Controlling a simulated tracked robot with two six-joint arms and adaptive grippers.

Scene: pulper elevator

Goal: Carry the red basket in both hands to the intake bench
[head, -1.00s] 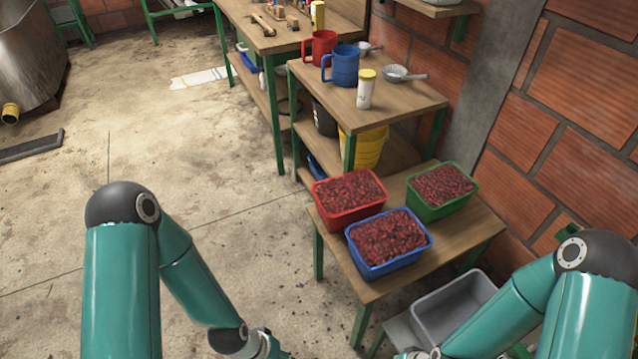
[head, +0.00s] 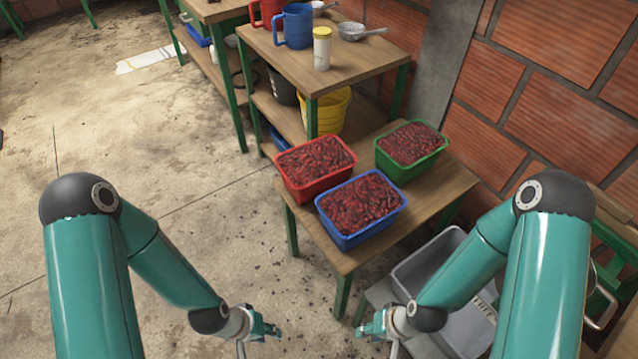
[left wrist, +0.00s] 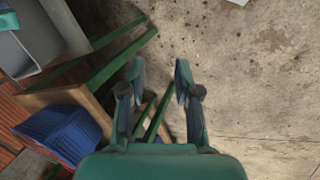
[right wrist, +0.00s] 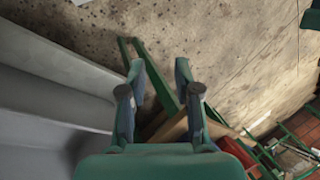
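The red basket (head: 316,184), full of dark red cherries, sits on the wooden bench (head: 345,258) in the head view. It stands at the bench's left end, beside the blue basket (head: 362,229) and the green basket (head: 411,169). My left gripper (head: 275,331) is open and empty, low in front of the bench and apart from the baskets; its fingers also show in the left wrist view (left wrist: 159,72). My right gripper (head: 365,330) is open and empty near the bench's front leg, and shows in the right wrist view (right wrist: 158,72). Which bench is the intake bench I cannot tell.
A grey bin (head: 432,270) stands low at the right, close to my right arm. A taller table (head: 345,72) with mugs and a white jar (head: 321,50) stands behind. A yellow bucket (head: 328,113) is on its shelf.

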